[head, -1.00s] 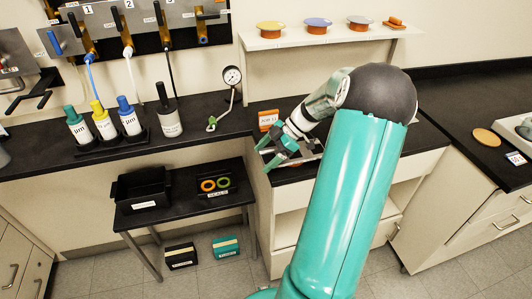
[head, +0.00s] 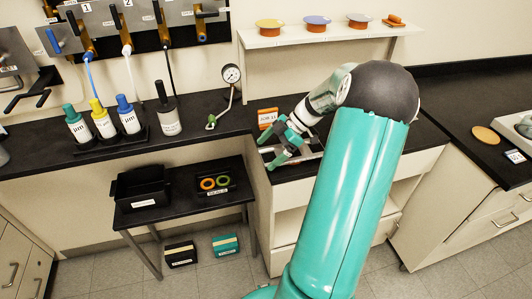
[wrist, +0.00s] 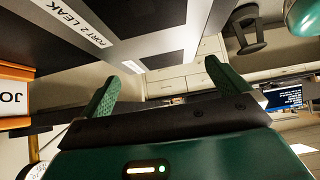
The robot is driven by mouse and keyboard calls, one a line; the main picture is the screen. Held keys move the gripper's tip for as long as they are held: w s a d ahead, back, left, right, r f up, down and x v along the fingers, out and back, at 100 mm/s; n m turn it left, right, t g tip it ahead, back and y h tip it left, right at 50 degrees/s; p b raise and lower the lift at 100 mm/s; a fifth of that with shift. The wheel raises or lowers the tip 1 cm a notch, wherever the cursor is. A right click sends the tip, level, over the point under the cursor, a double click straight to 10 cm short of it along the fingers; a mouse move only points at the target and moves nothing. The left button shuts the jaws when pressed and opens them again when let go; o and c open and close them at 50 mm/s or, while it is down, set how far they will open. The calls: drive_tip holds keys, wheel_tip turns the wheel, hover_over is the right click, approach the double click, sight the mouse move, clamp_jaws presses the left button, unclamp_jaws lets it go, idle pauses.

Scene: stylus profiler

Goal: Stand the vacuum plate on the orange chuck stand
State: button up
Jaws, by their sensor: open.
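My gripper (head: 270,157) is over the counter left of my arm, its fingers apart with nothing visible between them. Its two green fingers also show apart and empty in the wrist view (wrist: 163,70). On the wall shelf stand orange-based pieces with round tops: tan (head: 270,24), blue (head: 317,23) and grey (head: 360,19). A small orange piece (head: 395,20) is at the shelf's right end. A flat tan disc (head: 486,136) lies on the right counter. I cannot tell which of these is the vacuum plate or the orange chuck stand.
An orange-framed sign (head: 267,117) stands behind my gripper. A pressure gauge (head: 231,74) and several capped bottles (head: 102,119) are to the left. A low black table (head: 160,215) holds a black bin (head: 142,188) and two rings.

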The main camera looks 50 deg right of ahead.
drive_tip(key=shift+v, duration=2.6)
drive_tip(key=v, duration=1.3)
drive_tip(key=shift+d+r, duration=0.2)
drive_tip(key=shift+r, duration=0.15)
drive_tip(key=w+a+r+m+g+h, duration=0.2)
drive_tip(key=w+a, duration=0.2)
drive_tip(key=a, duration=0.8)
drive_tip(key=w+a+r+m+g+h, duration=0.1)
drive_tip(key=w+a+r+m+h, duration=0.15)
drive_tip(key=a, duration=0.85)
drive_tip(key=s+a+f+m+t+h, duration=0.1)
drive_tip(key=s+a, duration=0.4)
drive_tip(key=a, duration=0.6)
drive_tip(key=s+a+f+m+t+h, duration=0.1)
drive_tip(key=s+a+m, duration=0.4)
drive_tip(key=a, duration=0.6)
drive_tip(key=shift+s+a+m+t+h, duration=0.3)
drive_tip(key=shift+m+t+h, duration=0.35)
drive_tip(key=shift+t, duration=0.35)
